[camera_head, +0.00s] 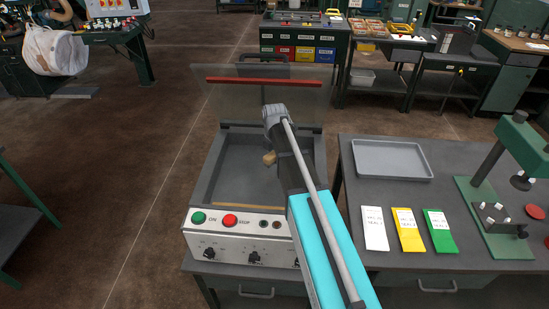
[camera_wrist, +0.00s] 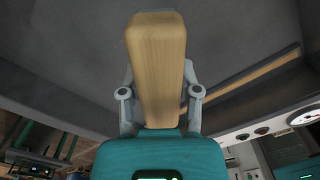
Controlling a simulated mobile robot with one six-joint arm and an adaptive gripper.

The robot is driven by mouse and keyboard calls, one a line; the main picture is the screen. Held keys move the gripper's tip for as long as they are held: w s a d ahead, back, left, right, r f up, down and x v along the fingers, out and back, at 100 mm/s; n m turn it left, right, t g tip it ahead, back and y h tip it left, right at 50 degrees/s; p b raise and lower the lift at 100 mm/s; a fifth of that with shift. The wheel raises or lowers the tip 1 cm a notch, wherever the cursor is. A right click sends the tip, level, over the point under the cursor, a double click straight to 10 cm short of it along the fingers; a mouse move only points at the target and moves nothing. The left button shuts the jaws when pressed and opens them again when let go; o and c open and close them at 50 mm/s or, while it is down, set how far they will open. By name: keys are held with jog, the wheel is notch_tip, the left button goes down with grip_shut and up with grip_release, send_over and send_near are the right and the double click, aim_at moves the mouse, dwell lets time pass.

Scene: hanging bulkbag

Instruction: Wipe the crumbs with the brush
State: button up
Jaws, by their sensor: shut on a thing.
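My gripper is over the open box-shaped machine (camera_head: 223,166), reaching into its dark recessed bed. In the wrist view, my gripper (camera_wrist: 157,95) is shut on a wooden block-like piece, the brush (camera_wrist: 156,60), with one finger on each side of it. A small tan part of the brush (camera_head: 270,158) shows beside my arm in the head view. The brush's bristles are not visible from either camera. I cannot make out any crumbs. Part of the bed is hidden behind my arm.
The machine's clear lid with a red bar (camera_head: 263,82) stands open at the back. Green and red buttons (camera_head: 230,220) are on the front panel. On the right table are a grey tray (camera_head: 392,176), white, yellow and green cards (camera_head: 408,228), and a green stand (camera_head: 520,135).

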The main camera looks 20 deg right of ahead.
jog(key=shift+r+p, duration=0.4)
jog(key=shift+r, duration=0.3)
jog(key=a+f+b, duration=0.1)
jog(key=a, duration=0.6)
jog(key=shift+w+a, duration=0.2)
jog(key=shift+a, duration=0.2)
